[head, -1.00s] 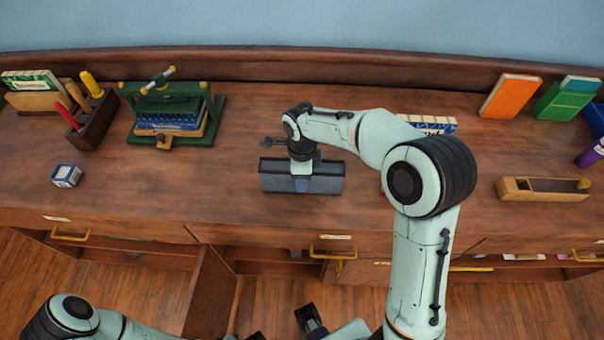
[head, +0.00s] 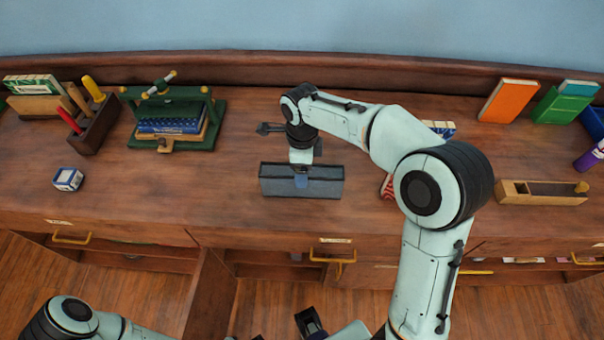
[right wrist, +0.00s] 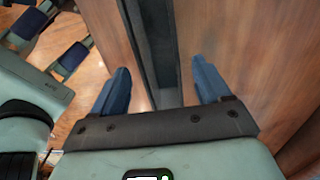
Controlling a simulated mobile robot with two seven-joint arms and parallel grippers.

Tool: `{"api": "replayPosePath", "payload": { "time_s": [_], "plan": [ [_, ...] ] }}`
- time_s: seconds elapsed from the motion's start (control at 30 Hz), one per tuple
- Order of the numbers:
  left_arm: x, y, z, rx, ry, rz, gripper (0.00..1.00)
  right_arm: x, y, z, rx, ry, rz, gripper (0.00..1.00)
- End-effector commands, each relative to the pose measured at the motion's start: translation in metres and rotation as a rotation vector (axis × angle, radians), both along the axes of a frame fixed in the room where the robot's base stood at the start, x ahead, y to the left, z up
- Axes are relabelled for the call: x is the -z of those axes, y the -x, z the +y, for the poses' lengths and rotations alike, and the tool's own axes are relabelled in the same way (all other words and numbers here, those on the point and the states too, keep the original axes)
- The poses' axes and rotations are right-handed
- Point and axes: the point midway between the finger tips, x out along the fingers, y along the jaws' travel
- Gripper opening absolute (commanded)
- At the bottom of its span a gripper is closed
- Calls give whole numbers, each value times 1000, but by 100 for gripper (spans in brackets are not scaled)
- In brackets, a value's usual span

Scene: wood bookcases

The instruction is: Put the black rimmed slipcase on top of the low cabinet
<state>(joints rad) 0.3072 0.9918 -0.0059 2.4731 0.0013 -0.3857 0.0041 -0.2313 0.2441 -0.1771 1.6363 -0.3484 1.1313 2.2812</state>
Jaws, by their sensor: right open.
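The slipcase (head: 268,182), a dark grey open-topped box with a darker rim, stands on the wooden cabinet top (head: 230,215) near its front edge. My right gripper (head: 301,180) is open just above it. In the right wrist view the slipcase (right wrist: 158,35) runs between the two spread blue fingers of my right gripper (right wrist: 161,68), with a gap on each side. My left gripper (right wrist: 50,42) shows at the upper left of that view, low before the cabinet, with its blue fingers apart and empty.
A green press (head: 215,125) with a blue book and a tool holder (head: 97,130) stand at the left. A small blue-white box (head: 67,178) is in front. A wooden plane (head: 540,193), orange book (head: 509,100) and green book (head: 562,106) are at the right.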

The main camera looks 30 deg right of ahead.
Motion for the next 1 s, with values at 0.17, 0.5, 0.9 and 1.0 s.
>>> {"api": "replayPosePath", "payload": {
  "time_s": [0.17,0.5,0.9,1.0],
  "plan": [
    [-6,-2,0,0,0,-2,43,-37,-1,0,0,-1,-3,76],
    [-9,-4,0,0,0,-4,43,-60,0,0,0,-1,-1,76],
    [-9,-4,0,0,0,-4,43,-59,0,0,0,-1,1,76],
    [-9,-4,0,0,0,-4,43,-59,0,0,0,-1,1,76]
  ]
}}
